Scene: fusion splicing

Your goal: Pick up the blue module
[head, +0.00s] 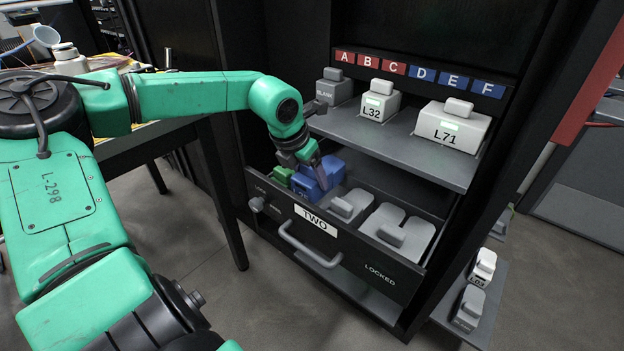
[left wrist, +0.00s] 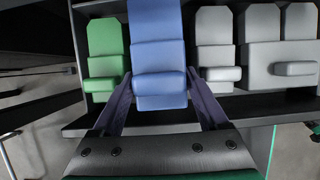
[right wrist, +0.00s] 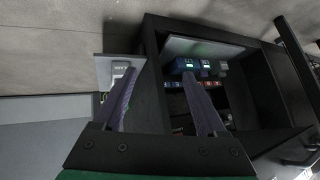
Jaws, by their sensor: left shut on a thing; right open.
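The blue module (head: 330,170) is in the open drawer labelled TWO, between a green module (head: 282,175) and a grey one (head: 350,205). My left gripper (head: 311,172) is shut on its handle, reaching down from above. In the left wrist view, the blue module (left wrist: 158,45) sits between the two fingers (left wrist: 158,88). It looks nearer to the camera than its neighbours; I cannot tell whether its base is clear of the drawer. My right gripper (right wrist: 158,100) is open and empty in the right wrist view, and it does not show in the head view.
The drawer front (head: 345,251) with its handle stands close to the held module. Above and behind is a shelf (head: 400,146) with modules marked L32 (head: 380,107) and L71 (head: 452,130). A dark table (head: 165,128) is at left. A low shelf (head: 488,315) at right holds more modules.

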